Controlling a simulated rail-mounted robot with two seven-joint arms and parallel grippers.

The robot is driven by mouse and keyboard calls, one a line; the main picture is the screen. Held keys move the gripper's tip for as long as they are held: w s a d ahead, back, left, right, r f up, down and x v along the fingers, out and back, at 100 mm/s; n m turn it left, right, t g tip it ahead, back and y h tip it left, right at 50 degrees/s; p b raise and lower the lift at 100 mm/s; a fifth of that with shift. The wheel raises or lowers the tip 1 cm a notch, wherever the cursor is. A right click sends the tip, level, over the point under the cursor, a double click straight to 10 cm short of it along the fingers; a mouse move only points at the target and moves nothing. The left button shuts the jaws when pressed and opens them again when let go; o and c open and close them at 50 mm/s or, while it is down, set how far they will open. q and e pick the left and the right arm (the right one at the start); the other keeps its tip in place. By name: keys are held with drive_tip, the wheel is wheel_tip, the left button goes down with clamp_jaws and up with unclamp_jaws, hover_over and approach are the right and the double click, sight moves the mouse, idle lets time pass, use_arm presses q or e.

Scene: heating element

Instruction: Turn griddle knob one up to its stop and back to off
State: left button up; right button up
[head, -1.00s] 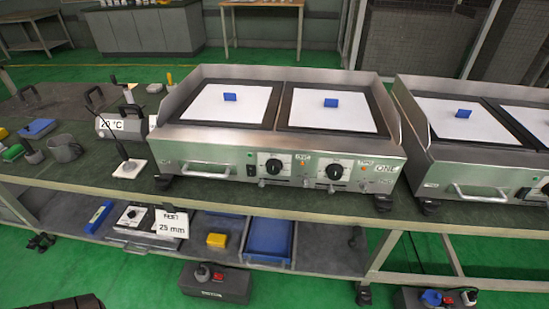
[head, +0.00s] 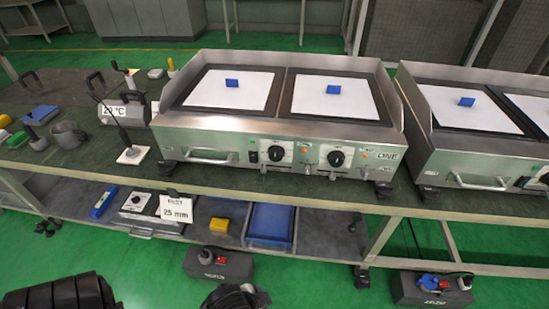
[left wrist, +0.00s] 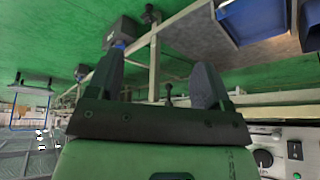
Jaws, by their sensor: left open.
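The griddle (head: 270,135) labelled "ONE" stands on the bench in the head view. Its front panel carries two black knobs, a left knob (head: 276,153) and a right knob (head: 336,158), each on a white dial plate. Which of the two is knob one I cannot tell. My left gripper (left wrist: 160,85) shows in the left wrist view, with its two fingers apart and nothing between them. A griddle panel with a black knob (left wrist: 263,158) is at the lower right of that view, off to the side of the fingers. My right gripper is not in view.
A second griddle (head: 475,130) stands to the right. A probe stand (head: 132,153) is on the bench left of the griddle. Green floor lies in front.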

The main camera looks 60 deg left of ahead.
sight(275, 158)
use_arm(q)
drive_tip(key=w+a+r+n+t+h+p, duration=0.15)
drive_tip(key=w+n+t, duration=0.35)
drive_tip(key=w, duration=0.6)
drive_tip(key=w+a+r+n+t+h+p, duration=0.15)
drive_tip(key=w+n+t, duration=0.35)
drive_tip(key=w, duration=0.5)
drive_tip(key=s+a+r+n+y, duration=0.25)
drive_tip(key=a+n+y, duration=0.65)
drive_tip(key=n, duration=0.8)
drive_tip(key=s+a+r+n+y, duration=0.2)
drive_tip(key=a+r+n+y, duration=0.2)
drive_tip(key=a+n+y, duration=1)
drive_tip(key=w+a+r+n+h+b, duration=0.1)
drive_tip(key=w, duration=0.1)
drive_tip(key=w+a+r+n+h, duration=0.1)
drive_tip(key=w+r, duration=0.1)
drive_tip(key=w, duration=0.1)
drive_tip(key=w+a+r+n+h+b, duration=0.1)
drive_tip(key=w+r, duration=0.1)
drive_tip(key=w, duration=0.1)
drive_tip(key=shift+w+n+b, duration=0.2)
drive_tip(key=shift+n+b, duration=0.1)
drive_tip(key=shift+n, duration=0.1)
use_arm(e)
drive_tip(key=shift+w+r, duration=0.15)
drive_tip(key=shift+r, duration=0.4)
use_arm(q)
drive_tip(key=shift+c, duration=0.2)
